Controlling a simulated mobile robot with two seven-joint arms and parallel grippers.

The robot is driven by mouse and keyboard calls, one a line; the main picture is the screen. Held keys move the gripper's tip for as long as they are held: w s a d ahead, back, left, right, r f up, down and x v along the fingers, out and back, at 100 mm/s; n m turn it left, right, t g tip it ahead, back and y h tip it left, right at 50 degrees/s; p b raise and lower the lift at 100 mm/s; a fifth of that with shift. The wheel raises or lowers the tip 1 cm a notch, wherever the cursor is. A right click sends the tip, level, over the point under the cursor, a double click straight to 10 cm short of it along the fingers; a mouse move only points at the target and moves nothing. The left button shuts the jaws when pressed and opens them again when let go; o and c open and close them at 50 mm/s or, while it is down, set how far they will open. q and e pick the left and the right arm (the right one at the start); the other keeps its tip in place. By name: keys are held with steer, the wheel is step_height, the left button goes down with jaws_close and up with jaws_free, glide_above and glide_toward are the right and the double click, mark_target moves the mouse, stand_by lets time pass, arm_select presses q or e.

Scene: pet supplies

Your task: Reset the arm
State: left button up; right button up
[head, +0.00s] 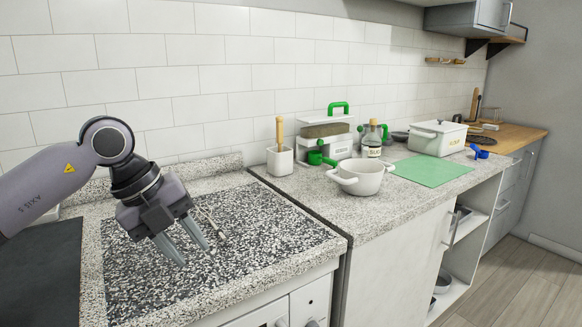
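My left arm comes in from the left, and my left gripper (184,248) hangs over the speckled counter section (265,235). Its two grey fingers point down and stand apart with nothing visible between them. A small metal utensil (213,224) lies on the speckled surface just right of the fingers. I cannot tell how high the fingertips are above the surface. My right gripper is not in view.
A white two-handled pot (361,177), a white holder (280,160) with a wooden handle, a green-handled container (326,135), an oil bottle (371,141), a green mat (434,169) and a white lidded box (437,138) stand to the right. A tiled wall (220,80) bounds the back.

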arm_select(q)
steer(key=s+d+f+n+h+p, duration=0.1)
steer(key=s+d+h, duration=0.3)
steer(key=d+h, duration=0.4)
steer(key=s+d+f+n+h+p, duration=0.1)
steer(key=s+d+h, duration=0.2)
steer(key=d+h, duration=0.5)
steer(key=w+a+f+n+t+y+p, duration=0.2)
steer(key=a+f+n+t+y, duration=1.05)
steer(key=n, duration=0.75)
steer(key=s+a+f+n+g+y, duration=0.2)
steer(key=s+a+f+n, duration=0.1)
steer(key=s+f, duration=0.5)
steer(key=s+a+f+n+g+y+p, duration=0.1)
steer(key=s+a+f+n+g+y, duration=0.1)
steer(key=s+f, duration=0.5)
step_height(320, 180, down, 3)
steer(key=shift+s+a+f+n+y, duration=0.15)
steer(key=shift+s+a+n+y, duration=0.3)
steer(key=shift+a+y, duration=0.55)
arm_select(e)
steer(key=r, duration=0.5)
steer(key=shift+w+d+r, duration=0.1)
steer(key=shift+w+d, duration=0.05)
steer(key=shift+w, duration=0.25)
arm_select(q)
steer(key=shift+w+a, duration=0.1)
